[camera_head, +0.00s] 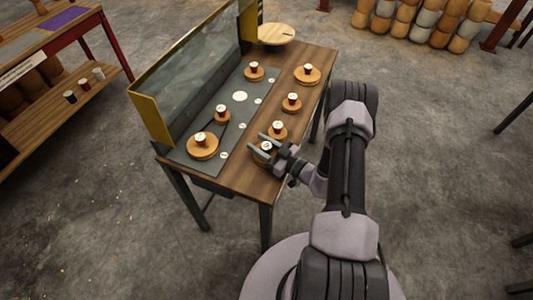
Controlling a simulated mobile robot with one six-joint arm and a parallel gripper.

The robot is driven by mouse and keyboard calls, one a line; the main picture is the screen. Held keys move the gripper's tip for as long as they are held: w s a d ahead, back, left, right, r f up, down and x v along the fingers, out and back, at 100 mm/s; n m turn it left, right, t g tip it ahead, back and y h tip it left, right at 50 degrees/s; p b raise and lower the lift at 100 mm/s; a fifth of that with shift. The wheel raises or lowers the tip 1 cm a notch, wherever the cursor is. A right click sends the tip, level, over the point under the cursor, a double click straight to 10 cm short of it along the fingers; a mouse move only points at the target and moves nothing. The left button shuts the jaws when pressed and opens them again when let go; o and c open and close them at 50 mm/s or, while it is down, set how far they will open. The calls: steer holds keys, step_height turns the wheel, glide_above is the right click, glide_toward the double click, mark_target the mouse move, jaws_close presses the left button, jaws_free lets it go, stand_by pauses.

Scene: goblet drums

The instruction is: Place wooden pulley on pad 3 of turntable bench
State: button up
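The turntable bench (240,182) has a wooden top and a grey panel (180,158) along its left side. Several round wooden pulleys with red-and-white knobs stand on it. One wooden pulley (258,157) is at the near right edge, partly hidden by my gripper (259,143). My gripper's fingers are spread, one on either side of this pulley's knob as seen from here; I cannot tell whether they touch it. A bare white disc (240,96) lies on the grey panel. The small white number labels are too small to read, so I cannot tell which is pad 3.
Another pulley (277,136) stands just behind my gripper. A large pulley (202,150) and a smaller one (222,117) sit on the panel. A clear yellow-ended screen (190,70) borders the bench's left side. A round wooden disc (276,34) is beyond the far end.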

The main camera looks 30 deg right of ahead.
jaws_close()
steer(key=shift+r, duration=0.1)
steer(key=shift+r+p, duration=0.3)
steer(key=r+p, duration=0.2)
steer(key=r, duration=0.1)
steer(key=shift+s, duration=0.4)
steer(key=s+p, duration=0.1)
steer(key=s, duration=0.4)
steer(key=s+a+r+p, duration=0.1)
steer(key=s, duration=0.4)
steer(key=s+a+p, duration=0.1)
steer(key=s, duration=0.4)
steer(key=shift+a+r, duration=0.1)
steer(key=shift+r, duration=0.05)
steer(key=w+a+r+n+y+b, duration=0.1)
steer(key=w+a+r+b, duration=0.1)
steer(key=w+a+r, duration=0.9)
steer(key=shift+r+g, duration=0.4)
steer(key=shift+r, duration=0.15)
